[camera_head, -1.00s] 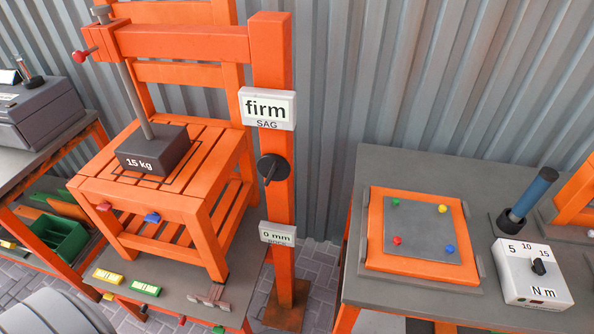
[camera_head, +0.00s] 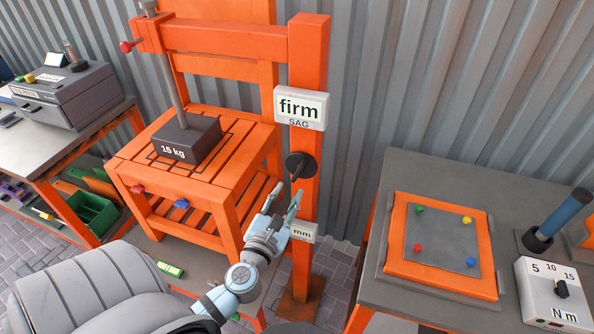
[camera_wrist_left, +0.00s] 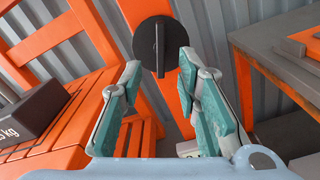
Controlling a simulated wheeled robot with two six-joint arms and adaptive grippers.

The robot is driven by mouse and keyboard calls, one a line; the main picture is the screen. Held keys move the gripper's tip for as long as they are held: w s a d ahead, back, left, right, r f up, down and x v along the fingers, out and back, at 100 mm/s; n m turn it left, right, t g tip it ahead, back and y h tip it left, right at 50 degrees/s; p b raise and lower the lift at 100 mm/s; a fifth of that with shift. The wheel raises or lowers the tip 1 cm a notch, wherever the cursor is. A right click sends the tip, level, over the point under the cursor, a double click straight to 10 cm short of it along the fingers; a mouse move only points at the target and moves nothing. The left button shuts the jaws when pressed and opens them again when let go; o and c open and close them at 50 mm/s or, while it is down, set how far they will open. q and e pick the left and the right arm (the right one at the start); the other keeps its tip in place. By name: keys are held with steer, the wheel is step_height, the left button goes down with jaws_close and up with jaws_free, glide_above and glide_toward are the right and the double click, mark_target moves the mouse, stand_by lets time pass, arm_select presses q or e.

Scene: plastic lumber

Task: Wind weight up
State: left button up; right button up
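The weight (camera_head: 187,138), a dark block marked 15 kg, sits on the slats of the orange chair (camera_head: 225,168) under a grey rod (camera_head: 172,82). A round black knob (camera_head: 301,163) with a raised bar is on the orange post (camera_head: 308,65). In the left wrist view the knob (camera_wrist_left: 157,45) is just beyond the fingertips, its bar upright between them. My left gripper (camera_head: 281,200) is open and empty, pointing at the knob. In the wrist view the gripper (camera_wrist_left: 160,68) appears apart from the bar. My right gripper is out of view.
A sign reads firm SAG (camera_head: 300,108). The lower mm display (camera_head: 303,232) is partly covered by my gripper. A red handle (camera_head: 130,46) is at the upper left. A table (camera_head: 420,170) at right holds an orange-framed plate (camera_head: 440,245) and a torque dial box (camera_head: 553,290).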

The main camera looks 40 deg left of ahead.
mark_target(298, 174)
arm_select(q)
steer(key=x, duration=0.8)
steer(key=shift+w+a, duration=0.1)
steer(key=shift+w, duration=0.15)
steer(key=shift+f, duration=0.1)
jaws_close()
